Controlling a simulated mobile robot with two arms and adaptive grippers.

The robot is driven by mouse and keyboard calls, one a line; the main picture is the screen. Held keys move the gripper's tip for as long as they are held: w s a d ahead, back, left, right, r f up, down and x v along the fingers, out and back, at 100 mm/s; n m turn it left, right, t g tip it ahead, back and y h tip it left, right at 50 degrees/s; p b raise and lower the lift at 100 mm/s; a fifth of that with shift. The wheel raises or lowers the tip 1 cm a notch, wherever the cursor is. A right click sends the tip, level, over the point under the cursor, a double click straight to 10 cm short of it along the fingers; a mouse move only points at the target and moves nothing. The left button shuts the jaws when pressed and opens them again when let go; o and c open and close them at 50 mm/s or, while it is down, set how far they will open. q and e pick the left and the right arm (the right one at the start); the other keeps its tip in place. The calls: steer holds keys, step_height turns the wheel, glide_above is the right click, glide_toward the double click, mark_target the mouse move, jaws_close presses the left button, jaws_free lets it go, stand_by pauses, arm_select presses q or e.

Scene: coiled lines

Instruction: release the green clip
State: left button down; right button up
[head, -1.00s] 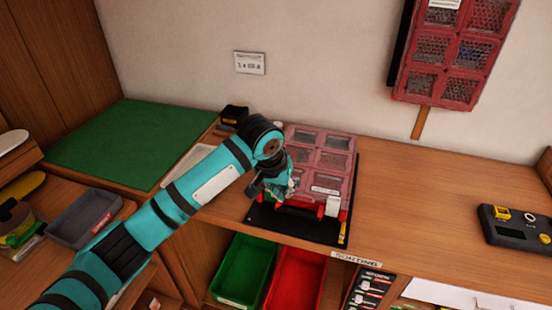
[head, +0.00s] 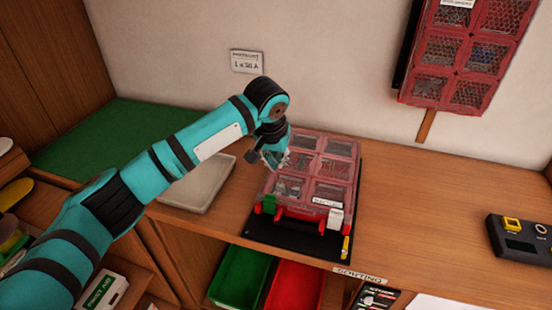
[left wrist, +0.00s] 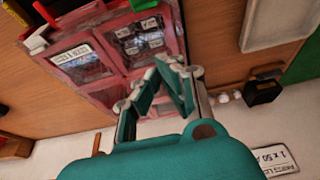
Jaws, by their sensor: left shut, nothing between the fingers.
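A red case (head: 313,222) with clear lid windows lies on a black mat (head: 290,231) on the bench. The green clip (head: 269,203) stands at the left of its front edge, and a white clip (head: 335,218) at the right. In the left wrist view the green clip (left wrist: 143,4) shows only at the top edge. I cannot tell whether it is latched. My left gripper (head: 276,163) is shut and empty over the case's left side, behind and apart from the green clip. Its fingers (left wrist: 160,90) show in front of the lid. My right gripper is not in view.
A pale tray (head: 199,184) and a green mat (head: 105,143) lie to the left. A green bin (head: 240,275) and a red bin (head: 294,287) sit below the bench edge. A dark device (head: 520,245) is at right. The bench between case and device is clear.

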mark_target(275, 189)
arm_select(q)
steer(key=p+x, duration=0.1)
steer(key=x, duration=0.5)
steer(key=shift+s+f+p, duration=0.15)
steer(key=shift+f+p, duration=0.05)
steer(key=shift+p, duration=0.1)
steer(key=shift+s+a+p, duration=0.25)
steer(key=shift+s+p, duration=0.1)
steer(key=shift+s, duration=0.25)
steer(key=shift+s+a+p, duration=0.2)
steer(key=shift+s+p, duration=0.1)
steer(key=shift+s, duration=0.35)
steer(key=shift+s+a, duration=0.1)
steer(key=shift+s, duration=0.4)
steer(key=shift+f, duration=0.1)
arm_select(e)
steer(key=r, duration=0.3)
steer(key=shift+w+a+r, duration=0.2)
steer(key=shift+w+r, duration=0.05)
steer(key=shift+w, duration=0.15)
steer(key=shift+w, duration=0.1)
arm_select(q)
steer(key=shift+a, duration=0.15)
